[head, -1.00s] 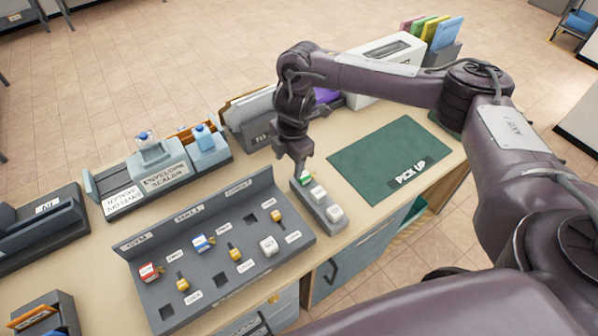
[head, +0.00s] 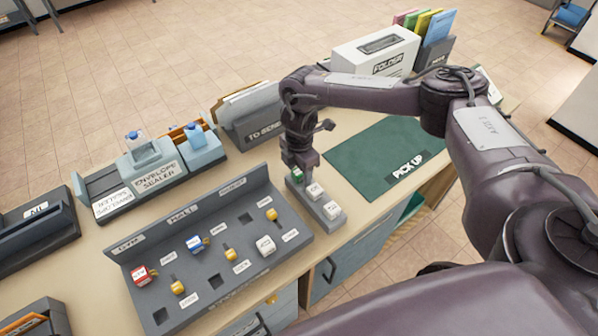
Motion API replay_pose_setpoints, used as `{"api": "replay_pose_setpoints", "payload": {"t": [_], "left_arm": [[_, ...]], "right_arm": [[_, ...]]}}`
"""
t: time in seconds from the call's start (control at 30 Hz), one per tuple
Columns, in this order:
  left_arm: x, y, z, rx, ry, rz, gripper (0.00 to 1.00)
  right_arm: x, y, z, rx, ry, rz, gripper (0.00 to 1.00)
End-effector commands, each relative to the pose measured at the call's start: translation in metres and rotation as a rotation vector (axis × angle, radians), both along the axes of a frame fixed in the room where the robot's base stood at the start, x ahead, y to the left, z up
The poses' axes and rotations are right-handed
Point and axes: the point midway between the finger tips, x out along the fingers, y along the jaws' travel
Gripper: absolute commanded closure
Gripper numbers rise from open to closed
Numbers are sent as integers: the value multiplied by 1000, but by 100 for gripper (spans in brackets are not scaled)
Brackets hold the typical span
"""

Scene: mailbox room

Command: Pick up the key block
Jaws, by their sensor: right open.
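A small grey tray (head: 318,208) stands near the table's front edge and holds a row of three small blocks. A green-and-white block (head: 296,172) is at the far end, and two white-topped blocks (head: 314,190) and (head: 332,209) sit nearer. My right gripper (head: 298,168) points down at the far end of the tray, with its open fingers at the green-and-white block and partly hiding it. I cannot tell which block is the key block; their labels are too small to read. My left gripper is not in view.
A grey sorting board (head: 215,282) with red, blue, yellow and white pieces is left of the tray. A green PICK UP mat (head: 375,150) lies to the right. Behind are an envelope sealer (head: 160,178), a grey file holder (head: 250,130) and a white folder box (head: 372,55).

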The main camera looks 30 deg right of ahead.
Motion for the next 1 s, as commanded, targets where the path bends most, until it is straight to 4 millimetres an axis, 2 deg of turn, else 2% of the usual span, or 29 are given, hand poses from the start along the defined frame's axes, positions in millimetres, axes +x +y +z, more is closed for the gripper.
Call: {"api": "replay_pose_setpoints", "payload": {"t": [0.17,0.5,0.53,0.83,1.0], "left_arm": [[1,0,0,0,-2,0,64],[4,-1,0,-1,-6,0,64],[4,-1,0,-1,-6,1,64],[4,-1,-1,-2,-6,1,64],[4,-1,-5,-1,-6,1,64]], "right_arm": [[0,0,0,0,-1,0,45],[0,0,0,0,-1,0,89],[0,0,0,0,-1,0,92],[1,0,3,1,-2,0,92],[2,0,16,2,-4,0,92]]}}
